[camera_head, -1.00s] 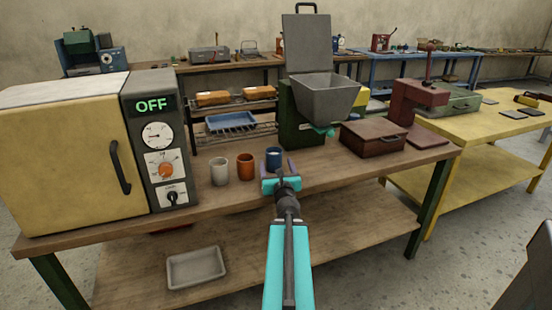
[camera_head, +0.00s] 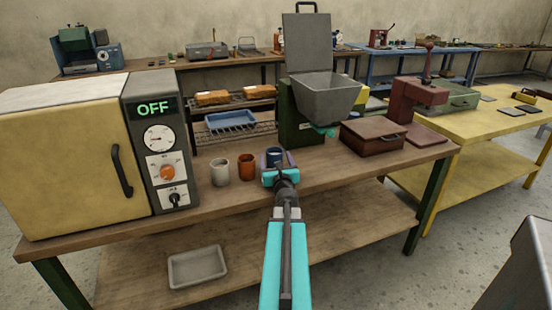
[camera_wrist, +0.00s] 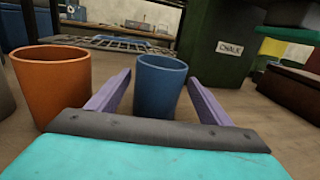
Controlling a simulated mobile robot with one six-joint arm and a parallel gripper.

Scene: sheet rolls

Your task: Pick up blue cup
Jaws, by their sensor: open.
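The blue cup (camera_head: 274,154) stands upright on the wooden workbench (camera_head: 330,172), the rightmost in a row of cups. In the wrist view the blue cup (camera_wrist: 159,86) sits between the two purple fingers of my gripper (camera_wrist: 155,92), nearer the left finger. My gripper (camera_head: 275,160) is open, with a finger on each side of the cup. The cup's lower part is partly hidden by the gripper in the head view.
A hopper machine (camera_head: 300,128) labelled CHALK stands behind. A dark red box (camera_head: 373,137) is on the right and a yellow oven (camera_head: 65,150) on the left.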

